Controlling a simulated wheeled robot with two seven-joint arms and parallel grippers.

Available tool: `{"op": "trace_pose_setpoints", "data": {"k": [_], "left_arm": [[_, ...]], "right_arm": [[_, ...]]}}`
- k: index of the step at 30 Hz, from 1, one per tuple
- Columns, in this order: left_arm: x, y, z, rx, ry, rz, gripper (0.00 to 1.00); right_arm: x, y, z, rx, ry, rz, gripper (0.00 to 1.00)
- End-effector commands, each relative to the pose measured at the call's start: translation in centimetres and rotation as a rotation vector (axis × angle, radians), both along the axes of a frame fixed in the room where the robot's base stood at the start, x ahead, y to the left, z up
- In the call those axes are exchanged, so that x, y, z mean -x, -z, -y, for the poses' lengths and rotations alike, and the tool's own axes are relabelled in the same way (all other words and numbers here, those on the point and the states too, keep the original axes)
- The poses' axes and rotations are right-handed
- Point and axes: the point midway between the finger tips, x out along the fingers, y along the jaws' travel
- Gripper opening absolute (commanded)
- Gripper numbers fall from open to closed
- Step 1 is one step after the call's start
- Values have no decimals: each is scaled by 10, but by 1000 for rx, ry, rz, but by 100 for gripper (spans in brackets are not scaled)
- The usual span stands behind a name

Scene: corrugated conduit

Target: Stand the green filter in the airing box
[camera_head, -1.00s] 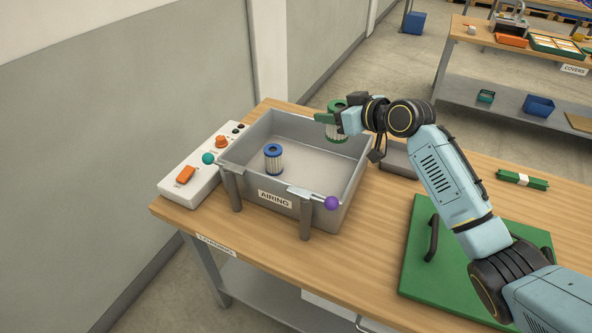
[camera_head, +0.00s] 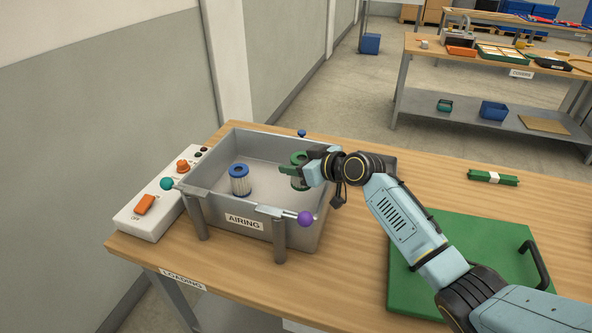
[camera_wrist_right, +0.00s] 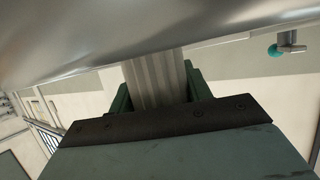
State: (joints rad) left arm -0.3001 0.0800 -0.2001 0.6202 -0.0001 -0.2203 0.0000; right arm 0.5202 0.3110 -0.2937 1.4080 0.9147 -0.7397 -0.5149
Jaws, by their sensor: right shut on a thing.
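The green filter (camera_head: 299,158), with a green rim and pale pleats, is upright in the right part of the grey airing box (camera_head: 245,223). My right gripper (camera_head: 296,172) is shut around its upper part. Its pleated side also shows between the green fingers in the right wrist view (camera_wrist_right: 158,82). The fingers hide part of the filter, and I cannot tell whether its base touches the box floor. A blue-rimmed filter (camera_head: 240,181) stands apart from it in the left part of the box. My left gripper is not in view.
A white control panel (camera_head: 148,210) with orange switches lies left of the box. A green board (camera_head: 450,260) with a black handle lies at right. A green bar (camera_head: 493,178) lies behind it.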

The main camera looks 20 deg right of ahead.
Motion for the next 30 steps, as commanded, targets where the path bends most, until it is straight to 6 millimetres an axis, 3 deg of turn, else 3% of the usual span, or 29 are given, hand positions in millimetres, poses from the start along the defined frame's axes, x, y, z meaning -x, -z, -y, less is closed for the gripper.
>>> {"op": "trace_pose_setpoints", "data": {"k": [3,26,27,30], "left_arm": [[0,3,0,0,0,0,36],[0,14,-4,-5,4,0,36],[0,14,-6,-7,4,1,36],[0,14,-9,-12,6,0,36]], "right_arm": [[0,15,-1,-2,0,-1,26],[0,27,0,-1,0,1,26],[0,27,0,0,0,0,50],[0,27,0,0,0,0,63]]}}
